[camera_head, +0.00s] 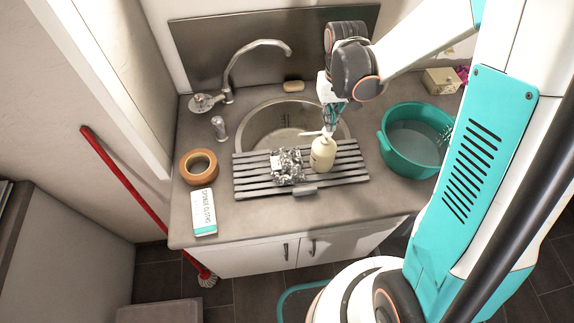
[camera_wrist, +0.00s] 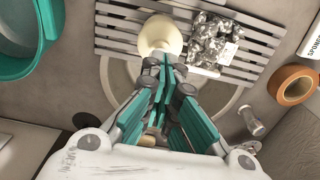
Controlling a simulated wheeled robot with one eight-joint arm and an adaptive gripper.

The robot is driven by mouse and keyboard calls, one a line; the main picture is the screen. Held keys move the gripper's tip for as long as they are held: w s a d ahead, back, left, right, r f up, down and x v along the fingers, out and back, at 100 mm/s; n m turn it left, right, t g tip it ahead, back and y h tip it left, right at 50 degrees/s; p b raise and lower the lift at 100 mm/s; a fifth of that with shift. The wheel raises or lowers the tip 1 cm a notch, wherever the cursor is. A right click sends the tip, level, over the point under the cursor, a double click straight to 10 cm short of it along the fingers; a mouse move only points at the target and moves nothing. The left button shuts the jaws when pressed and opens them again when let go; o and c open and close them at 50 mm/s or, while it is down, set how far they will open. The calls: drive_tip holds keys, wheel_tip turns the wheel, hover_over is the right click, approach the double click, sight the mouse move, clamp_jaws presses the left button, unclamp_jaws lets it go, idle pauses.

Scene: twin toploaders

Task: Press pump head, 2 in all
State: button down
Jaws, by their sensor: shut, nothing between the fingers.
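A cream pump bottle (camera_head: 322,155) stands upright on the slatted drainer. Its pump head (camera_head: 314,133) has a spout pointing left. My gripper (camera_head: 331,127) is shut and empty, pointing down at the top of the bottle, at or just above the pump head. I cannot tell whether it touches. In the wrist view my gripper's fingertips (camera_wrist: 165,64) cover the pump head, and the cream bottle (camera_wrist: 159,32) shows just beyond them.
The slatted drainer (camera_head: 247,183) lies across the front of the round sink (camera_head: 262,122). A crumpled silver packet (camera_head: 287,166) lies left of the bottle. A teal basin (camera_head: 384,148) stands right. A tape roll (camera_head: 199,166), a sponge box (camera_head: 203,212) and a faucet (camera_head: 229,80) are left.

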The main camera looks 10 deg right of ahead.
drive_tip(key=shift+r, duration=0.1)
wheel_tip(320, 180, up, 6)
drive_tip(key=p, duration=0.3)
idle(0.5)
idle(0.4)
drive_tip(key=s+f+t+b, duration=0.3)
drive_tip(key=s+b, duration=0.4)
drive_tip(key=b, duration=0.4)
drive_tip(key=s+f+t+b, duration=0.3)
drive_tip(key=s+b, duration=0.5)
drive_tip(key=b, duration=0.3)
drive_tip(key=shift+f+t, duration=0.4)
drive_tip(key=shift+t, duration=0.2)
